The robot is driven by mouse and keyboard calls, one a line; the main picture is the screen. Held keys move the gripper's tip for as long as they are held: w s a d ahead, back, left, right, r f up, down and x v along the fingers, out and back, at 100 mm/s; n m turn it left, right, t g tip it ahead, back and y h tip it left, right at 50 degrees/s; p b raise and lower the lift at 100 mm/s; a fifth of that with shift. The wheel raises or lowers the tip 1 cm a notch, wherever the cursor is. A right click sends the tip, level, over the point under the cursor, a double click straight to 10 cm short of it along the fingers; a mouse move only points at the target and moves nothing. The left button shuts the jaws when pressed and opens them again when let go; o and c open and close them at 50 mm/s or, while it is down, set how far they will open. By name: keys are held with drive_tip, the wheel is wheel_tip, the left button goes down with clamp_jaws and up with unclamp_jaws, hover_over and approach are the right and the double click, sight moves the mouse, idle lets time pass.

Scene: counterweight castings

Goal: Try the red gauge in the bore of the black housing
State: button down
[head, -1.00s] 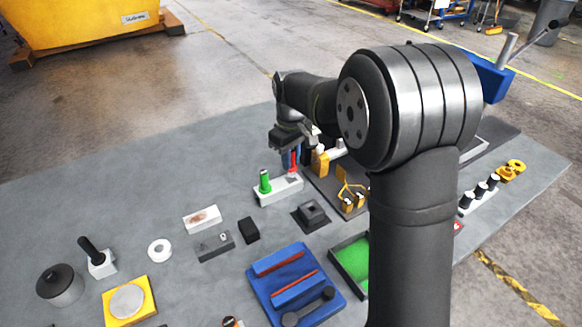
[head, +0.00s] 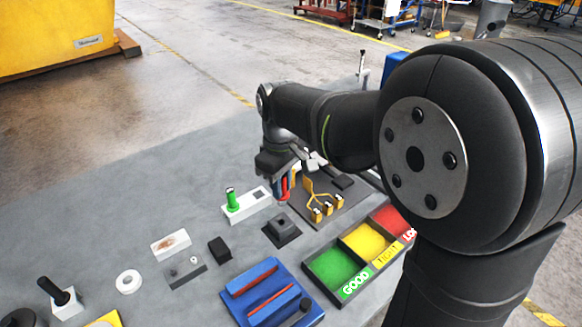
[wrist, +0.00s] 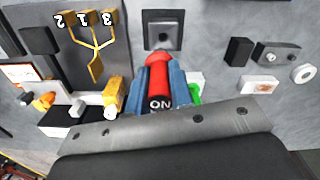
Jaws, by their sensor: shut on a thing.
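My gripper (head: 283,192) is shut on the red gauge (head: 285,186) and holds it upright above the bench. In the wrist view the red gauge (wrist: 159,82) sits between the blue fingers (wrist: 180,84), with white letters reading "ON" on its side. The black housing (head: 282,229) is a square block on a flat base, in front of the gripper. In the wrist view the housing (wrist: 146,37) lies just beyond the gauge tip, its dark bore facing up. The gauge appears apart from it. The white stand (head: 247,208) holds a green gauge (head: 231,199) on the left; its right socket is empty.
A tray has a green (head: 335,264), a yellow (head: 366,240) and a red compartment (head: 392,219), all bare. A dark board with a yellow branching piece (head: 309,190) stands behind the housing. A blue fixture (head: 270,290) and a small black block (head: 219,247) lie nearer.

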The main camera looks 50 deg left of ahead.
sight(281, 205)
drive_tip(key=shift+s+d+f, duration=0.1)
drive_tip(key=shift+s+d, duration=0.05)
drive_tip(key=shift+s, duration=0.2)
drive_tip(key=shift+f, duration=2.4)
drive_tip(key=shift+f, duration=0.7)
idle(2.0)
drive_tip(key=shift+r, duration=0.1)
drive_tip(key=shift+r, duration=0.35)
drive_tip(key=shift+w, duration=0.1)
idle(1.2)
drive_tip(key=shift+f, duration=0.35)
idle(0.5)
